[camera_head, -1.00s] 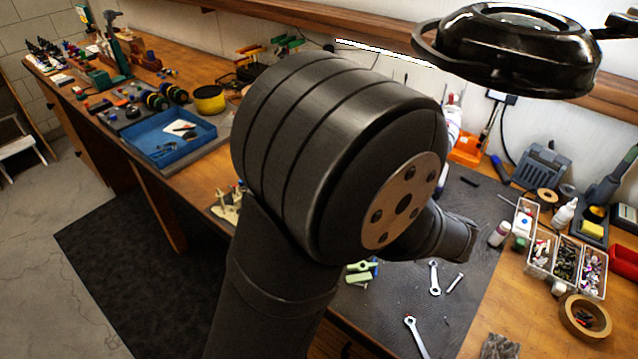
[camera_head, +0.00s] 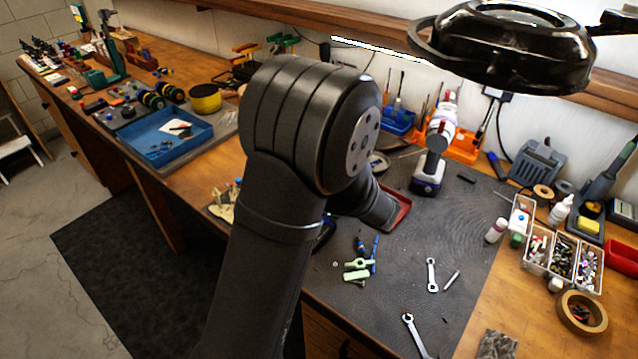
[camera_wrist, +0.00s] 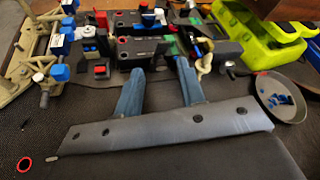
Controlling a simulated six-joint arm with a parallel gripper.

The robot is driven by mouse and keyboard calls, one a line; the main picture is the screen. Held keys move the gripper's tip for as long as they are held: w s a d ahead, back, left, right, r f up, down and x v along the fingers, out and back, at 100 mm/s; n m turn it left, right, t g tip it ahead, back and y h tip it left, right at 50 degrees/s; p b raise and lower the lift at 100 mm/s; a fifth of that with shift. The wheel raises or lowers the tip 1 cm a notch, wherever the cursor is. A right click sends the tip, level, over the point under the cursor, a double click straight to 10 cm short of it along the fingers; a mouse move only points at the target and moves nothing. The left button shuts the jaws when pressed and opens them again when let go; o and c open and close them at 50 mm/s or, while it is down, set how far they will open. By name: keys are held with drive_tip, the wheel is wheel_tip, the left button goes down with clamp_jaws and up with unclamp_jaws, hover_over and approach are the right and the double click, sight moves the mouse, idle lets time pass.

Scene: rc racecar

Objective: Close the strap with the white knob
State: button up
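In the wrist view, my gripper (camera_wrist: 158,68) has its two blue-grey fingers apart, with nothing held between them. The fingertips point at a cluster of black car parts (camera_wrist: 140,47) with red, blue and green pieces. A small whitish, knob-like piece (camera_wrist: 203,58) stands just right of the right fingertip; I cannot tell for sure that it is the strap's white knob. Dark straps or plates lie beyond the fingertips, and their open or closed state is unclear. In the head view my arm hides the gripper tips and the car.
A beige frame (camera_wrist: 35,55) stands left in the wrist view, with a yellow-green part (camera_wrist: 250,38) and a bowl (camera_wrist: 283,98) right. In the head view, a drill (camera_head: 430,170), a red tray (camera_head: 402,212), green parts (camera_head: 357,268) and wrenches (camera_head: 432,275) lie on the dark mat (camera_head: 460,230).

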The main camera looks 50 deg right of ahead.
drive_tip(key=shift+x, duration=0.8)
clamp_jaws()
